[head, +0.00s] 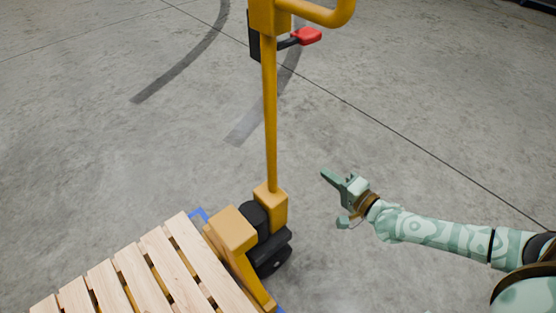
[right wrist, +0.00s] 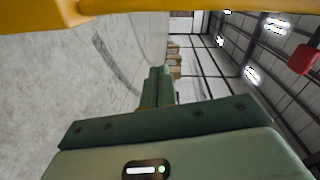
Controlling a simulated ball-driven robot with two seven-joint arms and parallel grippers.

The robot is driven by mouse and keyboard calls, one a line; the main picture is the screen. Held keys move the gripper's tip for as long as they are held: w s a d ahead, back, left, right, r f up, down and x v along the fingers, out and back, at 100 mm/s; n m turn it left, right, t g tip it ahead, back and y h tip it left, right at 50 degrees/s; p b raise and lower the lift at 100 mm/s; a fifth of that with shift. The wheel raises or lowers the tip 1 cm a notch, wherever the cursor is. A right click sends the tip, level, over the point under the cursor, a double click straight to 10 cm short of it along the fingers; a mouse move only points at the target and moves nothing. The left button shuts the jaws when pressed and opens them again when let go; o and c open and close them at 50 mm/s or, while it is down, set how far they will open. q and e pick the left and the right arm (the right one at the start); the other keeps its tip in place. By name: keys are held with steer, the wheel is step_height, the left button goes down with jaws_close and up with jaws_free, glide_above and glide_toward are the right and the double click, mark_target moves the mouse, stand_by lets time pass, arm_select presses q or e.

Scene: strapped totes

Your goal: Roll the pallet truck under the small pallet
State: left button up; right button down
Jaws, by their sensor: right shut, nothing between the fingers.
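The yellow pallet truck (head: 234,230) stands upright at the right end of the small wooden pallet (head: 172,262). Its body is close against the pallet's end; the forks are hidden by the slats, so I cannot tell how far under they reach. Its pole rises to a looped handle (head: 325,14) with a red lever (head: 307,36). My right gripper (head: 325,176) is shut and empty, to the right of the pole and apart from it. In the right wrist view its fingers (right wrist: 160,73) are together, with the yellow handle (right wrist: 140,5) along the top. My left gripper is out of view.
Blue marks (head: 199,214) show on the floor by the pallet's edge. The grey concrete floor (head: 400,80) around the truck is clear, with dark tyre streaks. Stacked boxes (right wrist: 174,62) stand far off in the right wrist view.

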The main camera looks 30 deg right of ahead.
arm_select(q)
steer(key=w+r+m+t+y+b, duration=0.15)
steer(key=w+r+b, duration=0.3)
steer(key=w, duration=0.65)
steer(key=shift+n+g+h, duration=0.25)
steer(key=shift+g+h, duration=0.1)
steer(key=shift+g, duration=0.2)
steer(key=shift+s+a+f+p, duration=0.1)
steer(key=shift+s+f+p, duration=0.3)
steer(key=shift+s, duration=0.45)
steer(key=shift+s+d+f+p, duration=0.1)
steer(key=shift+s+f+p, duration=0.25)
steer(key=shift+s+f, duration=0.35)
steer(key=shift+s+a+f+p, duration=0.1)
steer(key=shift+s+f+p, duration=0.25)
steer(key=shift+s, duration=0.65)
arm_select(e)
steer(key=w+a+r+m, duration=0.1)
steer(key=w+a, duration=0.2)
steer(key=w, duration=0.3)
steer(key=w+a+r+m+t, duration=0.1)
steer(key=w+a, duration=0.2)
steer(key=w, duration=0.2)
steer(key=shift+w+r, duration=0.3)
steer(key=shift+w, duration=0.05)
steer(key=shift+a, duration=0.1)
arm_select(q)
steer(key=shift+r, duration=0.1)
